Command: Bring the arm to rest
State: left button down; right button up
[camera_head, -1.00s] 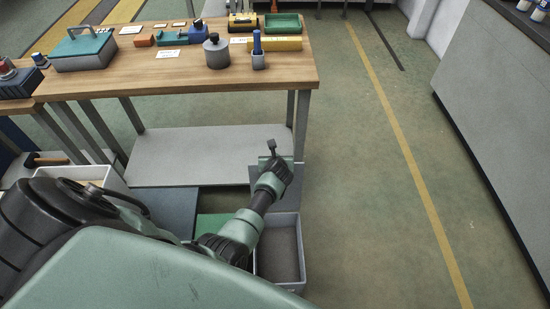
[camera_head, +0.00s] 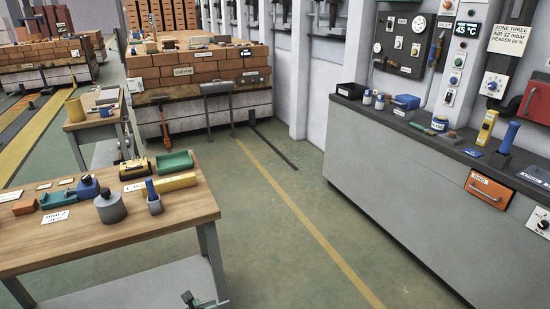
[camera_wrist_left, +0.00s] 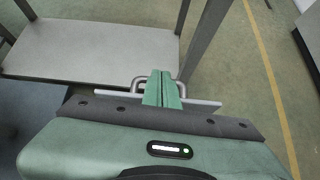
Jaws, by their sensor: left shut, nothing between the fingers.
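My left gripper (camera_head: 188,297) just shows at the bottom edge of the head view, in front of the wooden table's right-hand leg. The rest of the left arm is below the picture. My right gripper is in neither view.
The wooden table (camera_head: 150,222) carries a grey jar (camera_head: 110,207), a green tray (camera_head: 175,163) and a yellow box (camera_head: 174,183). A long grey counter (camera_head: 400,180) runs along the right. Green floor with a yellow line (camera_head: 300,220) lies clear between them. A brick stack stands behind.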

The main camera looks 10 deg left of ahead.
pick_arm(q)
notch_tip(320, 180, up, 14)
jog(key=w+m+t, duration=0.3)
jog(key=m+t, duration=0.4)
jog(key=m, duration=0.2)
jog(key=s+d+r+m+t+h, duration=0.25)
jog(key=d+r+m+h, duration=0.4)
jog(key=d+m, duration=0.35)
jog(key=s+d+f+m+g+h, duration=0.35)
jog(key=s+d+m, duration=0.3)
jog(key=m, duration=0.35)
jog(key=s+d+f+m+g+h, duration=0.25)
jog(key=s+d+m+g, duration=0.25)
jog(key=s+m, duration=0.3)
jog(key=s+a+f+m+g+y, duration=0.25)
jog(key=s+a+m, duration=0.2)
jog(key=s, duration=0.35)
jog(key=s+a+f+m+g+y, duration=0.2)
jog(key=s+a+m+g+y, duration=0.15)
jog(key=s+a, duration=0.3)
notch_tip(320, 180, down, 25)
jog(key=s+g, duration=0.2)
jog(key=s+a+f, duration=0.2)
jog(key=s+f, duration=1.4)
jog(key=s, duration=0.1)
jog(key=shift+s+a+f+g+y, duration=0.2)
jog(key=shift+a+f+g+y, duration=0.1)
jog(key=shift+g+y, duration=0.15)
